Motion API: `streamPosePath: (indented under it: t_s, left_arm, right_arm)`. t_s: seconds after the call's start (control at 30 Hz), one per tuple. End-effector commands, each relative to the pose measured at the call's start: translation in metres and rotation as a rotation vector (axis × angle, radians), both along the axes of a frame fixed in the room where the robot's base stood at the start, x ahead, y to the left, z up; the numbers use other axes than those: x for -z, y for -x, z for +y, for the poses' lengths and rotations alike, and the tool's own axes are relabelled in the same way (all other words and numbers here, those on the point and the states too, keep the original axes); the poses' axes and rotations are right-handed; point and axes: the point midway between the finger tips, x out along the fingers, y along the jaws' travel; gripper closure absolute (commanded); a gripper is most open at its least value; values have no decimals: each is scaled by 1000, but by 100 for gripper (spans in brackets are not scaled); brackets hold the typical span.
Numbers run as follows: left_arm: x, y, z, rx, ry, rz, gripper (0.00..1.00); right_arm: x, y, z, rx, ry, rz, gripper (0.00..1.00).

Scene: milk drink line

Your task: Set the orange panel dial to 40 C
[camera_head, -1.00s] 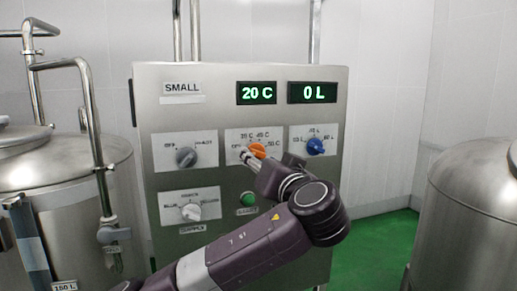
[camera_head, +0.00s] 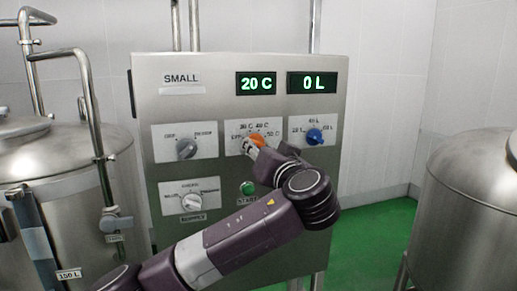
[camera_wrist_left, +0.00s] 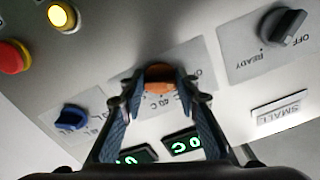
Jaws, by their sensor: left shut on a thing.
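The orange dial (camera_head: 257,139) is in the middle of the panel's upper row of dials, with temperature marks around it. In the left wrist view the orange dial (camera_wrist_left: 160,77) sits between my fingertips. My left gripper (camera_head: 253,147) reaches up to it from the lower right and is shut on it. The fingers partly hide the dial, so its pointer setting is unclear. The green display (camera_head: 256,85) above it reads 20 C. My right gripper is not in view.
The blue dial (camera_head: 314,136) is just right, below the 0 L display (camera_head: 312,83). A grey dial (camera_head: 187,149) is left and a white dial (camera_head: 193,201) lower left. The green start button (camera_head: 248,188) is below. A red button (camera_wrist_left: 13,57) shows in the wrist view. Steel tanks flank the panel.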

Motion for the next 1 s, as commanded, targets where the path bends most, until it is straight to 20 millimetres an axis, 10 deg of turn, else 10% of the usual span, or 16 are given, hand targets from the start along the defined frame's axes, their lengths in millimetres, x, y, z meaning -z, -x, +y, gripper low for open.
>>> streamPosePath:
  t_s: [1.0]
  left_arm:
    - [-2,1,1,2,-644,206,95]
  right_arm:
    - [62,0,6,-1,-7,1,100]
